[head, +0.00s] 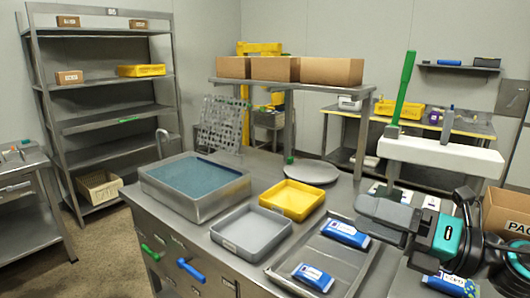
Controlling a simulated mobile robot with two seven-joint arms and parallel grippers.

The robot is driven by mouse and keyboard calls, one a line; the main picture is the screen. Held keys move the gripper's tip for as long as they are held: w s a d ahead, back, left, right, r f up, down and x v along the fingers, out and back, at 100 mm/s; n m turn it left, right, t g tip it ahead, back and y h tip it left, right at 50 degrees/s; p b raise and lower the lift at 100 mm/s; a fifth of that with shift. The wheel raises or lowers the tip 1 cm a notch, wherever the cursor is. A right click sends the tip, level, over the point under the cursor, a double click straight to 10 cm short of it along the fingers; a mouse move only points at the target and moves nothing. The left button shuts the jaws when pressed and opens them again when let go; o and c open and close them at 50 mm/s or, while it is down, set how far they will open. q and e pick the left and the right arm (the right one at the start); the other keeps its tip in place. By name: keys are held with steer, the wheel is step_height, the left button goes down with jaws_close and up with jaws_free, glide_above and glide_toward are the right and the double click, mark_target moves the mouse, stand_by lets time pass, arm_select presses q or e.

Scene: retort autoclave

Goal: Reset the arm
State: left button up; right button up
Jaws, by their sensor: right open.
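My right gripper (368,216) is at the lower right, with dark grey fingers pointing left above the worktop. It is open, and I see nothing between its fingers. My right arm (480,235) comes in from the right edge. My left gripper and left arm are out of view. Below the gripper is a grey metal tray (287,272) with blue-and-white packs, one near its front (313,277) and one near its back (345,233). The gripper is close to the back pack in the picture; I cannot tell the gap.
A water-filled basin (205,208), a grey bin (228,244) and a yellow bin (318,200) stand on the worktop. A raised shelf with brown boxes (273,69) is behind. A white block (440,155) with a green-handled tool (403,88) and a cardboard box (508,212) are near my right arm.

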steer(key=s+d+f+m+t+h, duration=0.15)
steer(key=d+f+m+h, duration=0.25)
steer(key=f+m+h, duration=0.7)
steer(key=d+f+m+t+h, duration=0.3)
steer(key=f+m+h, duration=0.15)
steer(key=m, duration=1.15)
steer(key=s+a+f+m+g, duration=0.2)
steer(key=s+f+m+g, duration=0.2)
steer(key=s+f+g, duration=0.45)
steer(key=s+a+f+m+g, duration=0.25)
steer(key=s+f+m, duration=0.2)
steer(key=s, duration=0.65)
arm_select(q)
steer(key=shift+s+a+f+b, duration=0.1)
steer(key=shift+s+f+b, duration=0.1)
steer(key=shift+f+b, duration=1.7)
arm_select(e)
steer(key=w+a+f+t+y, duration=0.1)
steer(key=w+f+t, duration=0.2)
steer(key=f, duration=0.3)
steer(key=w+a+f+n+t+y, duration=0.1)
steer(key=w+f+t, duration=0.2)
steer(key=w+f, duration=0.2)
steer(key=shift+a+f, duration=0.3)
steer(key=shift+f, duration=0.9)
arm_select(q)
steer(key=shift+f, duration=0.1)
arm_select(e)
steer(key=shift+t, duration=0.25)
steer(key=shift+c, duration=0.3)
